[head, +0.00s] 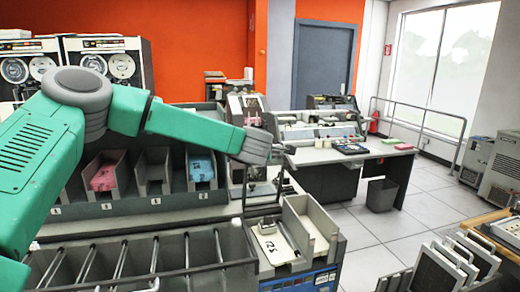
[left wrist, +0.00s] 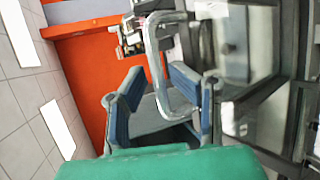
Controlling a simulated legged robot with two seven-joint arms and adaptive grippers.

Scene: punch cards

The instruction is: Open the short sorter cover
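My left gripper (head: 284,153) reaches across the sorter from the left in the head view, beside the upright machine section at the middle. In the left wrist view its two blue-grey fingers (left wrist: 157,85) stand apart, with a bent metal bar handle (left wrist: 152,45) in line with the gap between them. I cannot tell whether the fingers touch the handle. A dark-framed panel with a glassy pane (left wrist: 238,40), perhaps the short sorter cover, is to the right of the handle. In the head view my arm and gripper partly hide this area. My right gripper is not in view.
Sorter pockets (head: 152,172) with pink and blue cards lie below my left arm. A grey card tray (head: 300,232) sits in front. A desk (head: 345,154) with a machine, a bin (head: 381,194) and upright racks (head: 440,268) are at right. Tiled floor lies open between them.

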